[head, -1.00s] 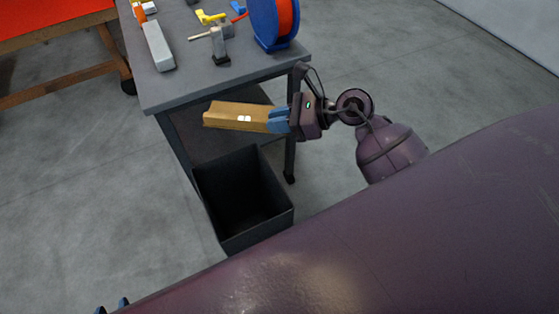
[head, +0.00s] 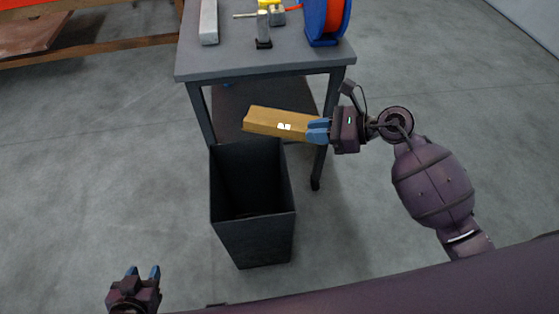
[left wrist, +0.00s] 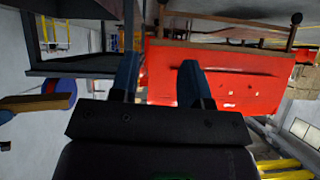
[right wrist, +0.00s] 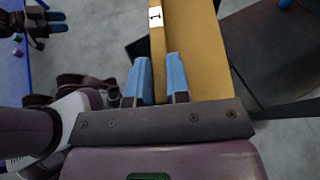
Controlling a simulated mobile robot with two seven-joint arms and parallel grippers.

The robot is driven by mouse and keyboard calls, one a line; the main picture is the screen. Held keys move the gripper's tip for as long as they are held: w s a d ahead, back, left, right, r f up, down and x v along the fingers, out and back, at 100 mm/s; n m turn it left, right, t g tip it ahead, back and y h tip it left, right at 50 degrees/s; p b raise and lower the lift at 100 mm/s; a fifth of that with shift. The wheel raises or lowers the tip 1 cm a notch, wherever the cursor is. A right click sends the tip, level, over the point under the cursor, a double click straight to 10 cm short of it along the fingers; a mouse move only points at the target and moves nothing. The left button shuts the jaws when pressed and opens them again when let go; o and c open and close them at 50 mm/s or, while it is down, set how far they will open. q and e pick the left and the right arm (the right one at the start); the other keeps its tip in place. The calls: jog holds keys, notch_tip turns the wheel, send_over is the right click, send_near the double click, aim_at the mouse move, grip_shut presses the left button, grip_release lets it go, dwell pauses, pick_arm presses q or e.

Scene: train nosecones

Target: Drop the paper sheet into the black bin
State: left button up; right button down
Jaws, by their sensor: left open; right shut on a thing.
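The black bin (head: 255,240) stands open-topped on the floor in the head view, in front of the grey cart. Its inside is dark, and I cannot tell what lies at the bottom. My right gripper (head: 318,130) is shut on the end of a long yellow-brown box-like piece (head: 265,120), which has a small white label. The piece is held sideways, just beyond the bin's far rim. It also fills the top of the right wrist view (right wrist: 200,45). My left gripper (head: 142,275) is open and empty at the lower left. I see no separate paper sheet.
The grey cart (head: 270,63) stands behind the bin, with a blue and orange reel (head: 322,20), a grey block and small tools on top. A red-topped table (left wrist: 220,78) shows in the left wrist view. The floor left of the bin is clear.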

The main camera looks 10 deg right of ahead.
pick_arm(q)
notch_tip(320, 180, down, 10)
jog(key=g+b, duration=0.1)
jog(key=b, duration=0.9)
jog(key=shift+d+m+b, duration=0.3)
pick_arm(e)
jog(key=w+a+f+n+g, duration=0.1)
jog(key=w+a+f, duration=0.1)
jog(key=f, duration=0.6)
jog(key=w+a+f+n+g, duration=0.1)
jog(key=w+a+f+g, duration=0.1)
jog(key=f, duration=0.7)
jog(key=w+a+f+n+g, duration=0.2)
jog(key=w+a+f, duration=0.1)
jog(key=f, duration=0.5)
jog(key=shift+w+a+f+y, duration=0.3)
jog(key=shift+a+f, duration=0.1)
